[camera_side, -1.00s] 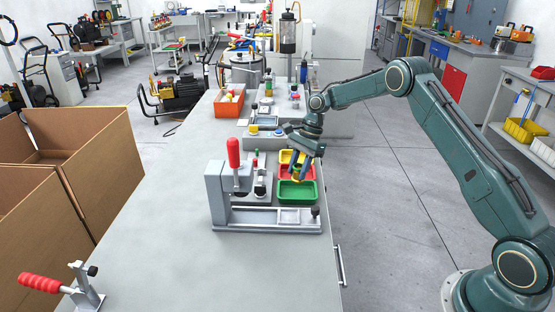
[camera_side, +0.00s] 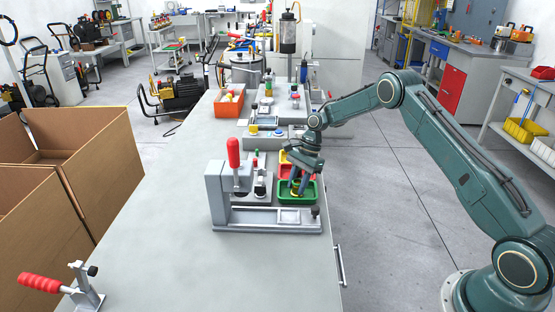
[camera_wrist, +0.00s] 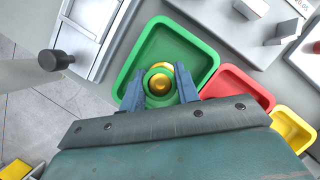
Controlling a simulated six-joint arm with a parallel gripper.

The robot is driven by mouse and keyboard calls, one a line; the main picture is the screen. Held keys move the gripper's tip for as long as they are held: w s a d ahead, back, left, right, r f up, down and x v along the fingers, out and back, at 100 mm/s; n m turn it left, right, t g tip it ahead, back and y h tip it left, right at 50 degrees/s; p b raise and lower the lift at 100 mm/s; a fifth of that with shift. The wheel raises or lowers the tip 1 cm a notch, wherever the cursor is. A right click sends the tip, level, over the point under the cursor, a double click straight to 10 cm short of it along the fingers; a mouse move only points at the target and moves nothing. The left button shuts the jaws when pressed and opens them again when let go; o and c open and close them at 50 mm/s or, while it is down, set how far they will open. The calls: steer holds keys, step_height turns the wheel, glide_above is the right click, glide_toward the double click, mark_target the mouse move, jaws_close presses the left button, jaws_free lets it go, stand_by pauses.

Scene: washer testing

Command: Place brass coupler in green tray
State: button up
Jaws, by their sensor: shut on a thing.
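The green tray (camera_side: 312,197) is nearest the camera in a row of trays on the bench in the side view. In the wrist view the green tray (camera_wrist: 204,55) fills the upper middle. My gripper (camera_side: 297,192) points down at the green tray, its fingertips low over or inside it. In the wrist view my gripper (camera_wrist: 160,88) is shut on the brass coupler (camera_wrist: 159,84), a round brass piece with a greenish ring, seen end-on between the two fingers. Another brass-coloured edge shows just beyond it. I cannot tell whether the coupler touches the tray floor.
A red tray (camera_wrist: 240,86) and a yellow tray (camera_wrist: 290,127) adjoin the green tray. A grey fixture with a red-handled clamp (camera_side: 233,153) stands to its left and in front. An orange bin (camera_side: 229,105) stands farther back.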

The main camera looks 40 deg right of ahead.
steer(key=shift+f, duration=0.15)
steer(key=o, duration=0.8)
steer(key=v, duration=1.2)
steer(key=shift+r, duration=0.25)
